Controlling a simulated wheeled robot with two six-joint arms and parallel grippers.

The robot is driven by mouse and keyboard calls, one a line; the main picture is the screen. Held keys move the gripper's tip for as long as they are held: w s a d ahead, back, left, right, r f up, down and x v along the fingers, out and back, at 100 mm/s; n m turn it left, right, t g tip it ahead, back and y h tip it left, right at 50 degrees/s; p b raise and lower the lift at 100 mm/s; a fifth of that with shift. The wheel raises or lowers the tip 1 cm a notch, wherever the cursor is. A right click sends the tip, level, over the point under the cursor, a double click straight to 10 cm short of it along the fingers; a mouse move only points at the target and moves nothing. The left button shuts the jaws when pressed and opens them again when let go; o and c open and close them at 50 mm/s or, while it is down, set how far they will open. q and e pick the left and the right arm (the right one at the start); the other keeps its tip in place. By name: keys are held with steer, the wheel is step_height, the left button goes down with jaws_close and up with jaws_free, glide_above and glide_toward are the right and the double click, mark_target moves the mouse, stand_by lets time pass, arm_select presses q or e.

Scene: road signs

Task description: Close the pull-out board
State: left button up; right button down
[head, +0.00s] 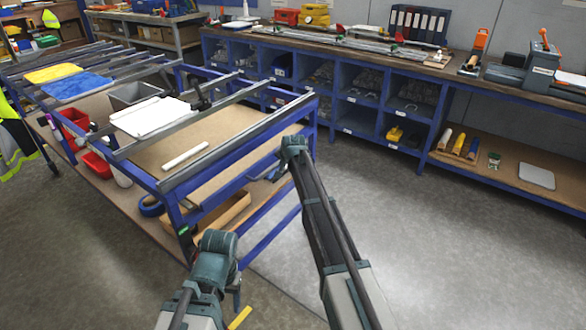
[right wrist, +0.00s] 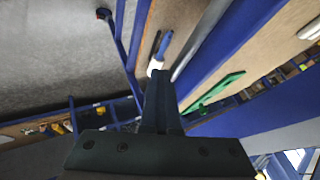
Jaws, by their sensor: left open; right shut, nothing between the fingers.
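A tan board (head: 232,178) shows under the front metal rail of the blue-framed workbench; I cannot tell for sure that it is the pull-out board, or how far out it is. My right arm reaches to the bench's near right corner, and its gripper is largely hidden there. In the right wrist view, my right gripper (right wrist: 158,78) is shut and empty, pointing in among blue beams and tan boards (right wrist: 188,25). My left gripper (head: 237,292) hangs low, left of the right arm and in front of the bench, apart from it; it is open, its fingers barely visible.
A white tube (head: 185,156) and a white sheet (head: 150,116) lie on the bench top. Red bins (head: 97,164) stand on its lower shelf. A long blue shelf unit (head: 365,105) runs along the wall. The grey floor (head: 400,230) between is clear.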

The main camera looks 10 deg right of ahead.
steer(key=shift+w+a, duration=0.35)
steer(key=shift+w, duration=0.05)
steer(key=shift+w+a+r, duration=0.1)
arm_select(q)
step_height(320, 180, up, 7)
steer(key=d+p, duration=0.1)
steer(key=p, duration=0.6)
arm_select(e)
steer(key=s+d+r, duration=0.3)
steer(key=s+r, duration=0.3)
steer(key=s, duration=0.4)
steer(key=shift+d+r, duration=0.15)
steer(key=shift+r, duration=0.2)
arm_select(q)
steer(key=shift+s, duration=0.1)
